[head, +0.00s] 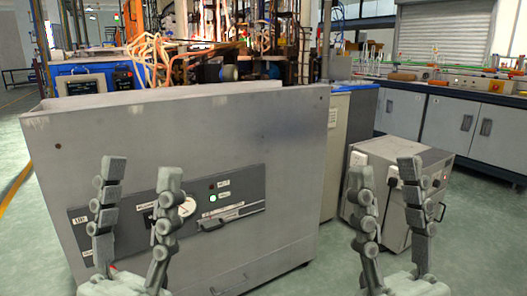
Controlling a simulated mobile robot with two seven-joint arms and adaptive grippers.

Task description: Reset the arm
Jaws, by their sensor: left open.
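My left gripper (142,172) is at the lower left in the head view. Its two grey fingers point up and stand apart, with nothing between them. My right gripper (384,160) is at the lower right. Its fingers also point up and are spread, with nothing between them. I cannot tell whether any finger touches the machine.
A smaller grey box (436,168) stands behind my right gripper. A workbench with grey doors (440,122) runs along the right. A blue unit (88,82) and tangled hoses are behind the cabinet. Green floor (487,225) is clear at the right.

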